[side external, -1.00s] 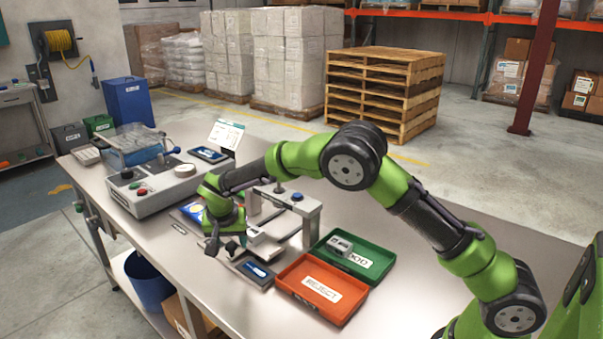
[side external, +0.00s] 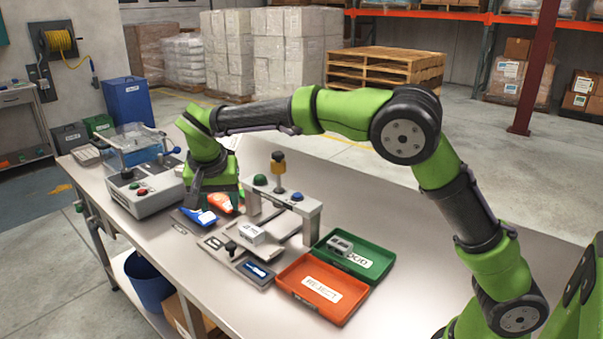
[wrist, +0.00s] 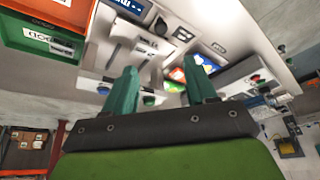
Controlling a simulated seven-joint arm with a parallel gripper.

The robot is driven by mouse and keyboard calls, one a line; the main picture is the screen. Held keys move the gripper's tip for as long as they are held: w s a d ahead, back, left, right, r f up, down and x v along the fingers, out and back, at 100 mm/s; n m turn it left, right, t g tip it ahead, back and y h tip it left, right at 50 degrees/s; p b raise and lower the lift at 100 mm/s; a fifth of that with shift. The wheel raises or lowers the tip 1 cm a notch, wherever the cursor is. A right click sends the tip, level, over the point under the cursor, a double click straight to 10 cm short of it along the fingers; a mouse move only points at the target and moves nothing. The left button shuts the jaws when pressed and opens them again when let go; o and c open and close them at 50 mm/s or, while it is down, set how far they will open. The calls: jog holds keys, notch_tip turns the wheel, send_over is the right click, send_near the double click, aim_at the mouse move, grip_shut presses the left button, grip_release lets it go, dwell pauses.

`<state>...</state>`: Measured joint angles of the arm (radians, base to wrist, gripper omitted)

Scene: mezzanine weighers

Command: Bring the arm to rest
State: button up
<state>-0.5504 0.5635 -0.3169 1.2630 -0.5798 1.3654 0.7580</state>
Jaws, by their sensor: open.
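My gripper (side external: 212,192) is raised over the bench, left of the small press frame (side external: 304,209), with its hand pointing down. In the wrist view its two teal fingers (wrist: 161,88) stand wide apart with nothing between them, so it is open and empty. A white block (side external: 252,233) sits on the grey fixture below the frame, apart from my gripper. My arm arches from the lower right to the gripper, clear of the trays.
A green tray (side external: 378,272) holds a grey piece (side external: 341,246); the orange REJECT tray (side external: 345,317) is empty. Blue (side external: 203,218) and orange (side external: 221,203) items lie below my gripper. A grey weigher (side external: 147,195) stands left. The bench's right part (side external: 430,262) is clear.

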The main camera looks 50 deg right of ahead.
jog(key=s+d+r+n+t+y, duration=0.1)
jog(key=s+d, duration=0.1)
jog(key=s, duration=0.7)
jog(key=s+d+r+n+t+y, duration=0.1)
jog(key=s+d+n+y, duration=0.1)
jog(key=s, duration=0.7)
jog(key=s+d+r+n+t+y, duration=0.2)
jog(key=s+d, duration=0.2)
jog(key=s, duration=0.6)
